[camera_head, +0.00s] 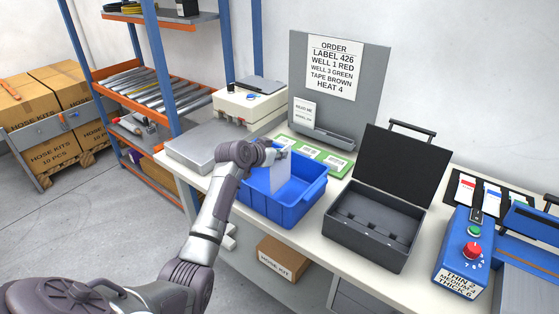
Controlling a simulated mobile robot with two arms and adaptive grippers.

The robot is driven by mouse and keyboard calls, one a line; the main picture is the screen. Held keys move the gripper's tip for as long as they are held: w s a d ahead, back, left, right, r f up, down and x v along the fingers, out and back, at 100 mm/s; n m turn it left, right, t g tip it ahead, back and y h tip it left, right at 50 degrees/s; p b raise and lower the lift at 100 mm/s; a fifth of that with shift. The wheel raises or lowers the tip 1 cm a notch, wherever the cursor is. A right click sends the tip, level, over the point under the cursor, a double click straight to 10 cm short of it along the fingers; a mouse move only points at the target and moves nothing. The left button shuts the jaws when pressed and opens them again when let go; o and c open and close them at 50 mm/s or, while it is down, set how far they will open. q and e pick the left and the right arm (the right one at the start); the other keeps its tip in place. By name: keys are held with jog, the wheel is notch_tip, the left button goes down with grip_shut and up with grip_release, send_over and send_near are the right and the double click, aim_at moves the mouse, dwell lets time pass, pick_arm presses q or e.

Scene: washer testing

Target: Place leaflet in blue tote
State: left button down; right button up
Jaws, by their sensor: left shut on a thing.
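The blue tote (268,212) stands open on the bench in the middle of the view. My left gripper (281,151) is over the back left part of the tote. It is shut on the leaflet (280,174), a pale, thin sheet that hangs down from the fingers into the tote opening. I cannot tell whether the sheet's lower edge touches the tote floor. My forearm hides part of the tote's left side. My right gripper does not show.
An open black case (372,225) stands right of the tote. A green mat (334,160) with white cards lies behind it, below a grey order board (350,113). A blue control box (465,250) is at the right. A grey flat box (200,145) is left.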

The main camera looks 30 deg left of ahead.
pick_arm(q)
jog(key=shift+f, duration=1.2)
jog(key=shift+f, duration=0.15)
jog(key=c, duration=1.3)
grip_release()
jog(key=shift+s+r, duration=0.3)
jog(key=v, duration=1.1)
jog(key=shift+s+a+r+b, duration=0.1)
jog(key=shift+s+b, duration=0.1)
jog(key=shift+b, duration=0.15)
